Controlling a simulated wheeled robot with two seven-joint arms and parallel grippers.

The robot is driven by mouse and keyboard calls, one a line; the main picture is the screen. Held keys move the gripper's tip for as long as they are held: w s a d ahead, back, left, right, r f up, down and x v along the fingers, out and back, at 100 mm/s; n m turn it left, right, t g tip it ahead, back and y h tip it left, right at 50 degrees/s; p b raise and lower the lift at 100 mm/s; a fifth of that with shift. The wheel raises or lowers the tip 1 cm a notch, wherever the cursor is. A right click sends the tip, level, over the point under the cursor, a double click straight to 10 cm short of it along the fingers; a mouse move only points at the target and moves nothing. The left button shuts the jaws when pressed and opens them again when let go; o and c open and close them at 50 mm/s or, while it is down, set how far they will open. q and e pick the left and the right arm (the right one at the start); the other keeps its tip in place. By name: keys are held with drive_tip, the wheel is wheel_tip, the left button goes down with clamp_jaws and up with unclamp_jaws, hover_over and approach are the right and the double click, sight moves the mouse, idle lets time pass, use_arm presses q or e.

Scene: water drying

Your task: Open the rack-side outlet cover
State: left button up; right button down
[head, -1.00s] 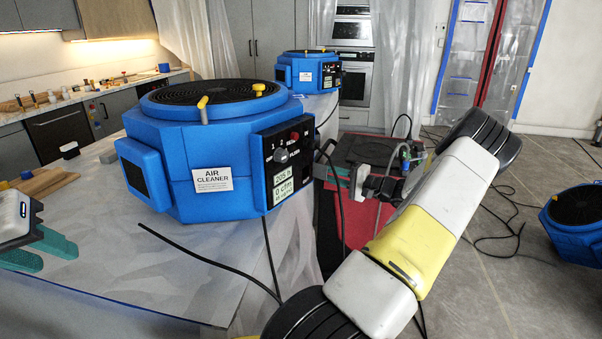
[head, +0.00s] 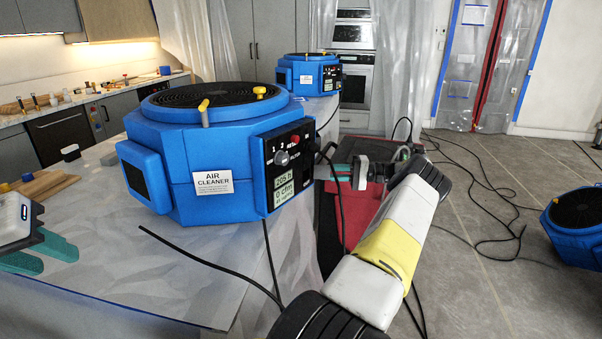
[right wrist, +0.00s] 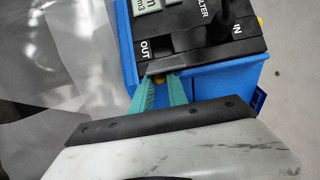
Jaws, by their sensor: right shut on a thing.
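The blue air cleaner (head: 200,160) stands on the covered counter, its black control panel (head: 287,165) facing right. In the right wrist view the panel's OUT label (right wrist: 145,48) and dark slot show near the edge above my fingers. My left gripper (head: 42,253) is open and empty at the far left, away from the cleaner.
A black cable (head: 215,260) crosses the counter, and other cables lie on the floor. A second blue air cleaner (head: 308,72) stands behind, and another (head: 575,222) is on the floor at right. A red case (head: 358,205) is beside the counter.

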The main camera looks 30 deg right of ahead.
drive_tip(key=shift+w+f+n+g+y, duration=0.1)
drive_tip(key=shift+w+n+g+y, duration=0.25)
drive_tip(key=shift+n+g, duration=0.35)
drive_tip(key=shift+s, duration=0.1)
drive_tip(key=c, duration=1.3)
unclamp_jaws()
